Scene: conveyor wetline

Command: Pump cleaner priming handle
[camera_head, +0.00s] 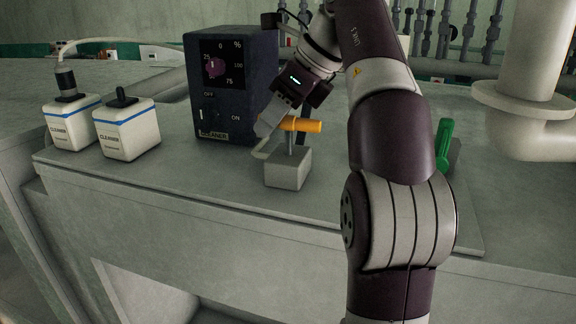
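The orange priming handle (305,125) is a short horizontal bar on a thin post above a small grey block (288,171) on the counter. My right gripper (268,136) comes down from above and right, with its pale fingers at the handle's left end. The fingers overlap the handle in the picture, and I cannot tell whether they are closed on it. The dark blue cleaner control box (220,115) stands behind and left of the handle, with a purple dial and an ON/OFF switch. My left gripper is not in view.
Two white cleaner containers (128,136) with blue stripes stand at the left, the farther one (73,130) with a hose. A green lever (443,143) is right of my arm. A pale flanged pipe (530,95) is at far right. The counter's front strip is clear.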

